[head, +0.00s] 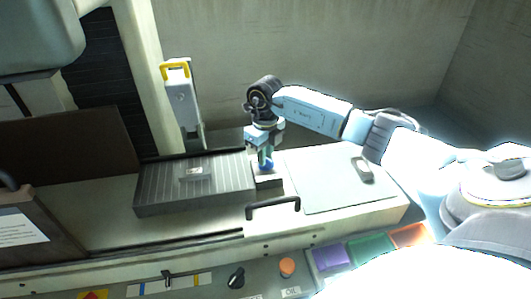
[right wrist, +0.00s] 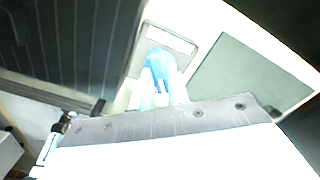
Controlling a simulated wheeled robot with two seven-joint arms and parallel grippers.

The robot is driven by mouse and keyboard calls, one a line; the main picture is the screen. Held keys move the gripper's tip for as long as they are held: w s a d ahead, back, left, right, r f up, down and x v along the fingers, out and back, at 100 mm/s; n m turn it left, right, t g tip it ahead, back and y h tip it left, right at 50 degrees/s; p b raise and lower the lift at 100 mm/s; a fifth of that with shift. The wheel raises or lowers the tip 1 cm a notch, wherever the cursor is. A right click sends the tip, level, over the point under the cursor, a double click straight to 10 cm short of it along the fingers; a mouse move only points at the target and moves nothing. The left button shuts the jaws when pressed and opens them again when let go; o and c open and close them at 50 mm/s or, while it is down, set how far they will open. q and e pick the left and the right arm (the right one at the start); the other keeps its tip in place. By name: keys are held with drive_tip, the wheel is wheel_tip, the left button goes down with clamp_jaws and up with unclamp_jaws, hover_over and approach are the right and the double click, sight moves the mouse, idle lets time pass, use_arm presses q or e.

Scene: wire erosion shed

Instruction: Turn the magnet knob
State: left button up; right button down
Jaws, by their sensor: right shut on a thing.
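A small blue knob (head: 266,165) sits at a low pale block (head: 268,182), against the right end of a grey ribbed plate (head: 150,199). My right gripper (head: 266,154) comes down over the knob from above and is shut on it. In the right wrist view the blue knob (right wrist: 159,66) shows in front of the pale block, partly hidden by the fingers. The knob's exact turn cannot be told. My left gripper is not in view.
A black bar handle (head: 273,206) stands on the front edge. A yellow-handled box (head: 181,100) stands behind the plate. The front panel has a black knob (head: 236,277) and an orange button (head: 287,267).

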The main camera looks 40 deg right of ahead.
drive_tip(key=m+p, duration=0.1)
drive_tip(key=m, duration=0.3)
drive_tip(key=shift+r+m+p, duration=0.15)
drive_tip(key=shift+m+p, duration=0.15)
drive_tip(key=shift+p, duration=0.1)
drive_tip(key=m+p, duration=0.1)
drive_tip(key=m, duration=0.2)
drive_tip(key=shift+m+p, duration=0.3)
drive_tip(key=shift+p, duration=0.05)
drive_tip(key=m+p, duration=0.2)
drive_tip(key=m, duration=0.2)
drive_tip(key=shift+m+p, duration=1)
drive_tip(key=shift+m, duration=1)
drive_tip(key=c, duration=1.4)
unclamp_jaws()
drive_tip(key=shift+o, duration=0.2)
wheel_tip(320, 180, up, 13)
drive_tip(key=shift+b, duration=0.4)
